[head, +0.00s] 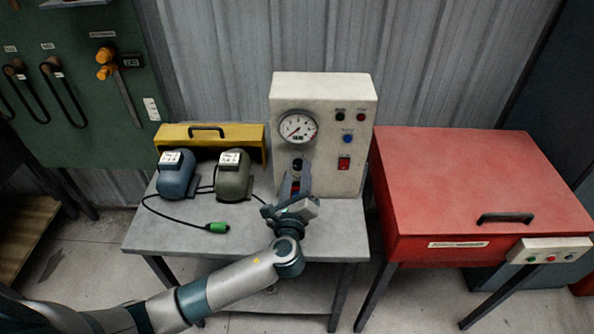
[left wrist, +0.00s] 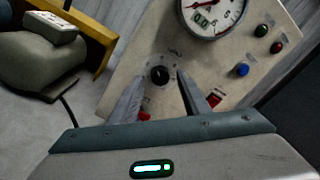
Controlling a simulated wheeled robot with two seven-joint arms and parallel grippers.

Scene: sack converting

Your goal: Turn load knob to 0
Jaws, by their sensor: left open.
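The load knob (left wrist: 159,74) is a small black round knob on the cream test box (head: 325,135), below the round dial gauge (head: 298,126). In the left wrist view it sits between and just beyond my fingertips, with a pale mark on its face that is too small to read. In the head view the knob (head: 297,164) shows just above my gripper. My left gripper (left wrist: 155,84) is open, its two fingers pointing at the panel on either side of the knob. I cannot tell whether they touch it. It also shows in the head view (head: 296,172). My right gripper is not in view.
A red rocker switch (head: 344,163), a blue button (head: 347,139) and two small buttons are on the panel. A red cabinet (head: 470,180) stands at right.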

